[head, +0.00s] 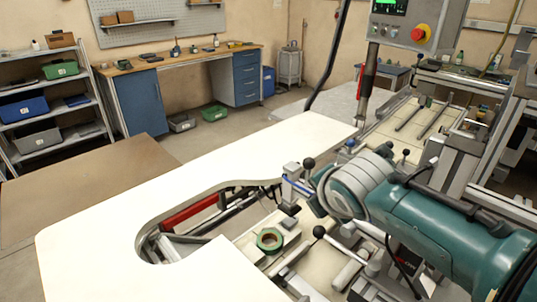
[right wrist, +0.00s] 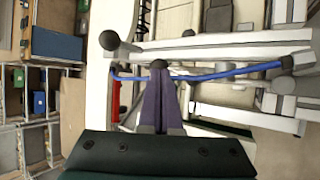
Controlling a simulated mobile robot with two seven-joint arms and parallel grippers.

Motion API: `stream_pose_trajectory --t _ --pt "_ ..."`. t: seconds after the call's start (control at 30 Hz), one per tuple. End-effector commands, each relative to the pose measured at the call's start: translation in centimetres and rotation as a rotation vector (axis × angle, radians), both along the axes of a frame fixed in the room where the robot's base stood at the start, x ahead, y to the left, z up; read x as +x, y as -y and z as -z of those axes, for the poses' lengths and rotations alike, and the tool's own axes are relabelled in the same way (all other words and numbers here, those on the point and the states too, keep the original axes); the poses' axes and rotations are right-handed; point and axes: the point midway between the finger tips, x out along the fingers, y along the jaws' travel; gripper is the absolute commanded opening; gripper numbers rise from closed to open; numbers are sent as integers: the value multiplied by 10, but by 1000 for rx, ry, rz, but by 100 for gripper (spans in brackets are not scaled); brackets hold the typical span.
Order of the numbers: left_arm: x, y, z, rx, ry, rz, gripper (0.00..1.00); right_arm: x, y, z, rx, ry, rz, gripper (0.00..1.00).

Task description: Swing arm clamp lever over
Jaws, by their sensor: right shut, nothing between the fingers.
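A clamp lever with a dark ball knob (head: 309,162) stands beside a blue bar (head: 298,187) on the machine, in the middle of the head view. In the right wrist view a ball knob (right wrist: 110,40) ends a long grey bar at upper left, and the blue bar (right wrist: 225,73) crosses behind my fingertips. My right gripper (right wrist: 160,70) is shut and empty, its fingertips near the blue bar; whether they touch it I cannot tell. In the head view my wrist hides these fingers. Another black-knobbed lever (head: 319,231) lies nearer. My left gripper is not in view.
A white tabletop (head: 230,155) with a cutout surrounds the machine's left side. A control box with a red button (head: 420,33) stands at the back right.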

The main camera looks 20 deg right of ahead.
Motion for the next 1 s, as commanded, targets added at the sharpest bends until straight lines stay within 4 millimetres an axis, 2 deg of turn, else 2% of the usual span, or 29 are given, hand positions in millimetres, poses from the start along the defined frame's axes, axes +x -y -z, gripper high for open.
stream_pose_trajectory --t 0.23,0.5,1.0 --pt "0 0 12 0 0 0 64 9 -3 12 -64 -152 0 0" --pt "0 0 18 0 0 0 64 12 -5 19 -61 -149 -1 0" --pt "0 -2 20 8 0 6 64 12 -6 21 -58 -147 -2 0"
